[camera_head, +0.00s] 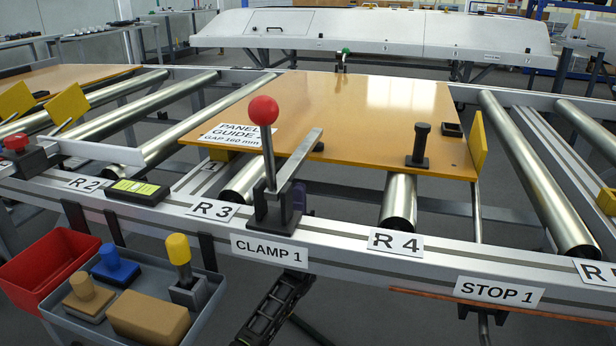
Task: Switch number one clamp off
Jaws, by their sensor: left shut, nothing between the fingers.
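The clamp labelled CLAMP 1 (272,210) stands on the front rail on a black base. Its lever points nearly straight up and ends in a red ball knob (263,110). Its grey bar (298,160) reaches back over the front edge of the orange-brown panel (365,110), with a dark tip at the panel surface. My left gripper (292,282) is black, low in the picture below the CLAMP 1 label, apart from the knob. It is shut and empty. My right gripper is not in view.
A grey tray (212,292) with several stamp-like blocks and a red bin (45,262) hang at the front left. A green level (138,190) and a red button (16,142) are on the left rail. A black post (420,145) stands on the panel's right.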

